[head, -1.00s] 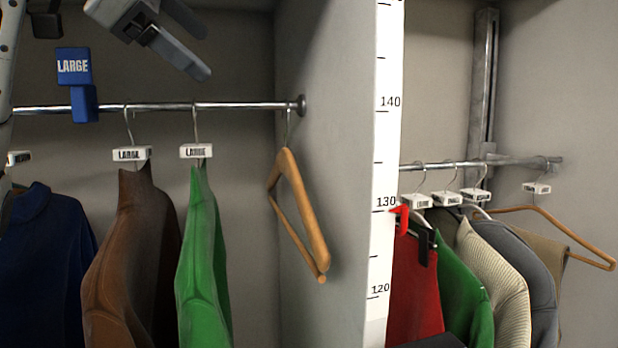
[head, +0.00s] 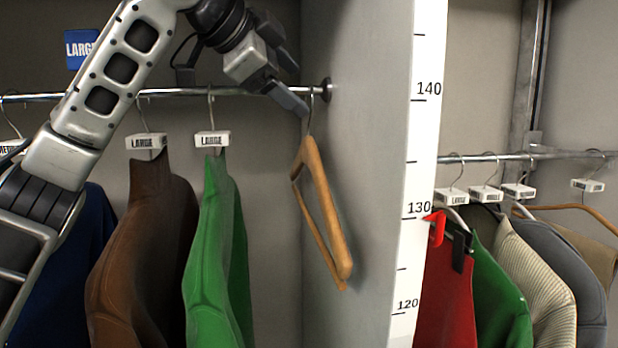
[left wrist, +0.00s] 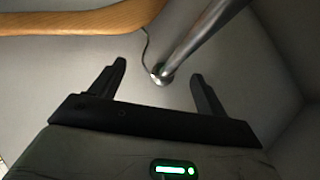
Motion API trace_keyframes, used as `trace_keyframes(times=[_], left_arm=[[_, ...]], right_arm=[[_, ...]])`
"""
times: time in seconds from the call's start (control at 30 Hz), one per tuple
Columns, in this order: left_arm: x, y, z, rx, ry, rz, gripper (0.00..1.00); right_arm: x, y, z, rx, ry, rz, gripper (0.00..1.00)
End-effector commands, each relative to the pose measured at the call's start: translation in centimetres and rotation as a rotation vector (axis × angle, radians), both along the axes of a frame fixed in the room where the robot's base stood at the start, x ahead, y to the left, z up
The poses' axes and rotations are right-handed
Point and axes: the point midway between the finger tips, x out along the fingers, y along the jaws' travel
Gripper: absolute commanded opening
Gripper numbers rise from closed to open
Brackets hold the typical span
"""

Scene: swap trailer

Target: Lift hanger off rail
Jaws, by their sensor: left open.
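An empty wooden hanger (head: 325,205) hangs by its metal hook at the right end of the left rail (head: 180,92), beside the grey dividing wall. My left gripper (head: 290,100) is up at the rail, just left of the hanger's hook, open and holding nothing. In the left wrist view the open fingers (left wrist: 160,80) point toward the rail end (left wrist: 165,75). The thin hook and part of the wooden hanger (left wrist: 85,20) show beyond the fingers. My right gripper is not in view.
A green jacket (head: 215,250) and a brown jacket (head: 140,240) with white LARGE tags hang left of the hanger. A blue LARGE sign (head: 80,48) is above the rail. The dividing wall (head: 365,150) stands close on the right, with more clothes beyond it.

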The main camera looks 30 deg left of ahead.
Motion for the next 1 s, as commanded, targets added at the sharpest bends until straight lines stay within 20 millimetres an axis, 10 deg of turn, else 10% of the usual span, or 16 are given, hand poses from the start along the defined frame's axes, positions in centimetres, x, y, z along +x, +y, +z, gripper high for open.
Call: trace_keyframes(times=[0.53, 0.77, 1.0], left_arm=[[3.5, -0.6, -2.1, -0.001, 0.001, 0.002, 0.75], [3.5, -0.6, -2.1, -0.001, 0.001, 0.002, 0.14], [3.4, -0.6, -2.0, -0.002, 0.000, 0.002, 0.13]], right_arm=[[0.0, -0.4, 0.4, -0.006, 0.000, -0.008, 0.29], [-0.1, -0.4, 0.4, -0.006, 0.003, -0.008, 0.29], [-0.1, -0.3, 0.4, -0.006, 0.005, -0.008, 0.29]])
